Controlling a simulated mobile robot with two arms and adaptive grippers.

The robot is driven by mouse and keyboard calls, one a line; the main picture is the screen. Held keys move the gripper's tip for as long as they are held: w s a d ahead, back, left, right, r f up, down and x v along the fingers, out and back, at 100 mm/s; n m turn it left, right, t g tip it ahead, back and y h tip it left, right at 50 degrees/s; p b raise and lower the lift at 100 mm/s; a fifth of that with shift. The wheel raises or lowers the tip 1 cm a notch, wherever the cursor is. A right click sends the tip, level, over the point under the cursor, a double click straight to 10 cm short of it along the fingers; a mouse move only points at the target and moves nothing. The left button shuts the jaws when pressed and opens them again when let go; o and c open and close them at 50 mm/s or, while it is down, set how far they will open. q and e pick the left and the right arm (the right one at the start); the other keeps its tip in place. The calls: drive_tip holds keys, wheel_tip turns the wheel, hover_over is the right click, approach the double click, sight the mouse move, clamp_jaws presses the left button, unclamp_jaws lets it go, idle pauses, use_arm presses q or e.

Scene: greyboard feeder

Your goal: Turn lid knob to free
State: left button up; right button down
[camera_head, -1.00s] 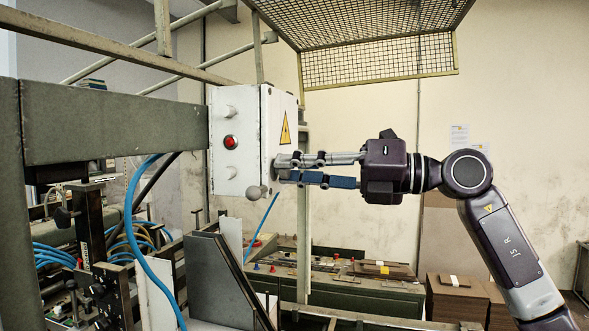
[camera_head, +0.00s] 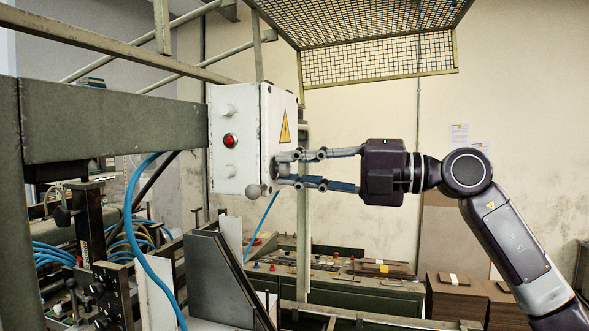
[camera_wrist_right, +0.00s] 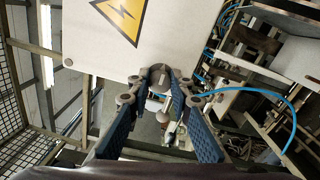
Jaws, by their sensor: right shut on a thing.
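A white control box (camera_head: 237,140) hangs at the end of a grey beam, with a yellow warning triangle on its right side face. My right gripper (camera_head: 281,169) reaches in from the right, its fingertips at that side face. It is shut on the lid knob, which is mostly hidden by the fingertips in the head view. In the right wrist view, the grey knob (camera_wrist_right: 160,81) shows between the two fingertips, below the warning triangle, at the edge of the white box (camera_wrist_right: 165,30). My left gripper is not in view.
A red button (camera_head: 230,141) sits on the box front, between white round fittings. A grey ball (camera_head: 254,191) sticks out at its lower right. A wire mesh guard (camera_head: 380,62) hangs above. Blue hoses (camera_head: 140,235) and machine parts stand lower left. Space around my right forearm is clear.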

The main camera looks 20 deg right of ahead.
drive_tip(key=c, duration=1.7)
unclamp_jaws()
drive_tip(key=shift+c, duration=0.2)
drive_tip(key=shift+d, duration=0.1)
drive_tip(key=v, duration=1.1)
drive_tip(key=shift+s+d, duration=0.25)
drive_tip(key=shift+d, duration=0.05)
drive_tip(key=shift+f, duration=0.1)
